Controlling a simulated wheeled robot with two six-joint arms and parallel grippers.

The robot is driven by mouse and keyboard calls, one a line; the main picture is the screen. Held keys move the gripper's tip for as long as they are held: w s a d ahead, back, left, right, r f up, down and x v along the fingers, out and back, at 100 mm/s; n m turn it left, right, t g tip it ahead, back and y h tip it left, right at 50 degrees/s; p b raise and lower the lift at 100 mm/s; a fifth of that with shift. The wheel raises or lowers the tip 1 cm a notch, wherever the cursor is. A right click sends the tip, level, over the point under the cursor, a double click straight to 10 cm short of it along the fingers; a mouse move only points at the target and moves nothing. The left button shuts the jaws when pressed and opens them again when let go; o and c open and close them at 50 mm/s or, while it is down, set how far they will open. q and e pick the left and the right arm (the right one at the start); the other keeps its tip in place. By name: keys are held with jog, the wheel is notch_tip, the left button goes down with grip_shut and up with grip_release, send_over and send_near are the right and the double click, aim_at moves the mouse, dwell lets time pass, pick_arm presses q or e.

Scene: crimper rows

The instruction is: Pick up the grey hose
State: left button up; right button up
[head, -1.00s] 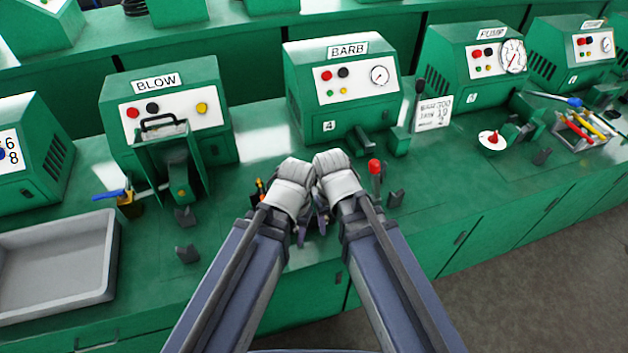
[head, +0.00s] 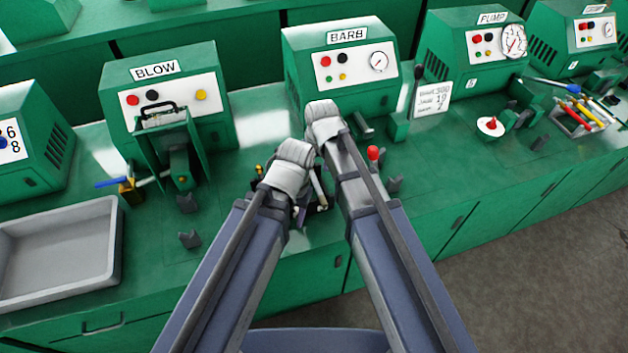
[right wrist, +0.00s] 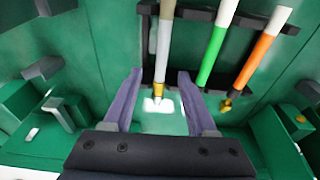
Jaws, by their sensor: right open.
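In the right wrist view the grey hose (right wrist: 166,45) hangs pale and straight from a dark rack, with a brass end at its lower tip. My right gripper (right wrist: 160,74) is open, its two purple fingers one on each side of the hose's lower part, with gaps visible on both sides. Whether the hose lies at the fingers' depth I cannot tell. In the head view the hose is hidden behind my arms. My left gripper (head: 300,212) is low in the middle, mostly covered by its own wrist; its jaws cannot be made out.
A green hose (right wrist: 215,55) and an orange hose (right wrist: 257,58) hang just right of the grey one on the rack (right wrist: 255,21). The BARB machine (head: 340,75) stands behind my arms, with a red-knobbed lever (head: 373,153) on the right. A grey tray (head: 60,255) lies at left.

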aim_at(315, 178)
pick_arm(q)
jog(key=shift+f+b, duration=2.5)
jog(key=shift+f, duration=0.1)
pick_arm(e)
jog(key=shift+w+a+f, duration=0.15)
jog(key=shift+w+f, duration=0.05)
jog(key=shift+f, duration=1.1)
jog(key=shift+w+a+f, duration=0.1)
jog(key=shift+w+f, duration=0.1)
jog(key=shift+f, duration=1.1)
pick_arm(q)
jog(key=shift+r, duration=0.1)
pick_arm(e)
jog(key=shift+r, duration=0.1)
grip_shut()
